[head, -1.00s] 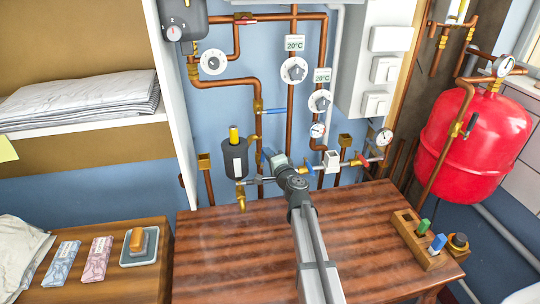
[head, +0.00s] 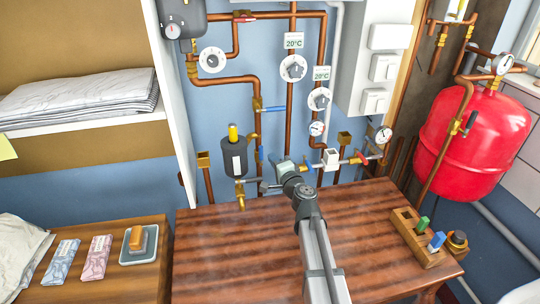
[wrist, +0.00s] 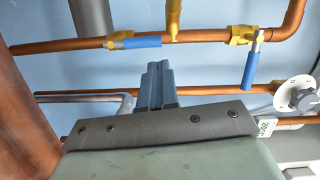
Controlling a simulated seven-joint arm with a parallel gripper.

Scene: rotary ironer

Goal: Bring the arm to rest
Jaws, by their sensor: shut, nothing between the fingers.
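My arm reaches from the front edge of the view over the wooden table (head: 235,255) towards the pipes on the blue wall. My gripper (head: 272,159) is small and partly lost among the valves in the head view. In the wrist view my gripper (wrist: 157,68) is shut, with its two blue-grey fingers together and nothing between them. A copper pipe with a blue-handled valve (wrist: 142,42) runs beyond the fingertips. Another blue handle (wrist: 250,68) hangs to their right. A grey bar (wrist: 85,97) lies to their left; I cannot tell whether the fingers touch it.
A dark grey canister (head: 234,158) hangs left of my gripper. A red tank (head: 470,140) is at the right. A wooden block with coloured pegs (head: 415,238) stands on the table's right side. A side table (head: 140,285) is at the left. Most of the main table is clear.

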